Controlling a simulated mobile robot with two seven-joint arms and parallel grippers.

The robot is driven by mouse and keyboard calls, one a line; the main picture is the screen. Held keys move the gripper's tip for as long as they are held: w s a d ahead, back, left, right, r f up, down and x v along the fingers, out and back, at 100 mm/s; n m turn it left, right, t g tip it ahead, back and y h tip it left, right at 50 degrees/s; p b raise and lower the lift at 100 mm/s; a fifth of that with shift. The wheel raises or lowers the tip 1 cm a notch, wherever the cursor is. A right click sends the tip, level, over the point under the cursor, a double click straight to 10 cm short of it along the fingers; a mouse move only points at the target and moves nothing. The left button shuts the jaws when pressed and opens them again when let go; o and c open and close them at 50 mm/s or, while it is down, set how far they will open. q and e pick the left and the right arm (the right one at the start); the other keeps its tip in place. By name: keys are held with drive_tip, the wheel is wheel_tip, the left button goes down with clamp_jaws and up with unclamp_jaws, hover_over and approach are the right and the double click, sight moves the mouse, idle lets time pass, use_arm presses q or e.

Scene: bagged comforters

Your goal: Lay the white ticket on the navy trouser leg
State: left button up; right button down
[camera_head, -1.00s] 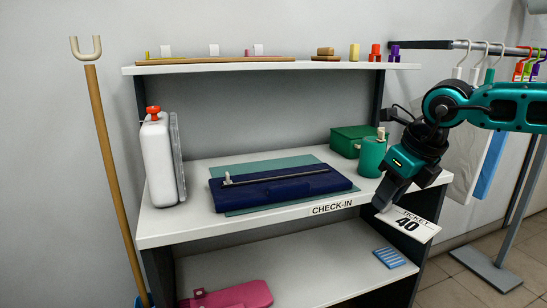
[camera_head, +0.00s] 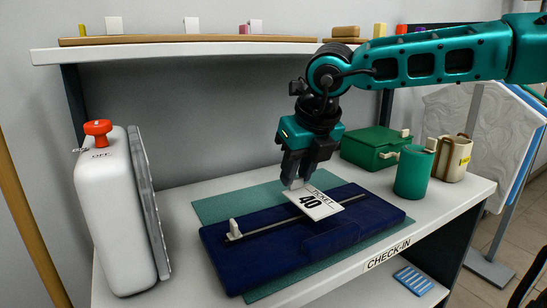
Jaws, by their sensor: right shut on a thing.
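The white ticket (camera_head: 315,203), printed "TICKET 40", is held by one end in my right gripper (camera_head: 298,182), which is shut on it. The ticket shows over the folded navy trousers (camera_head: 260,254), above the metal rod (camera_head: 275,223) that runs along them. I cannot tell whether the ticket touches the cloth. The trousers lie on a teal mat (camera_head: 222,208) on the check-in counter. My left gripper is not in view.
A white bottle with a red knob (camera_head: 115,215) stands at the counter's left. A green box (camera_head: 372,146), a green cup (camera_head: 413,174) and a cream mug (camera_head: 452,160) stand at the right. A shelf (camera_head: 190,50) with small items runs above.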

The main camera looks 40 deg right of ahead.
sight(297, 184)
drive_tip(key=shift+w+f, duration=0.1)
drive_tip(key=shift+w, duration=0.2)
drive_tip(key=shift+s+f+b, duration=0.2)
drive_tip(key=shift+f+b, duration=0.25)
drive_tip(key=shift+f, duration=0.25)
drive_tip(key=shift+f+b, duration=0.4)
drive_tip(key=shift+f, duration=0.65)
drive_tip(key=shift+w+f, duration=0.1)
drive_tip(key=c, duration=0.8)
unclamp_jaws()
drive_tip(key=shift+o, duration=0.4)
drive_tip(key=o, duration=0.6)
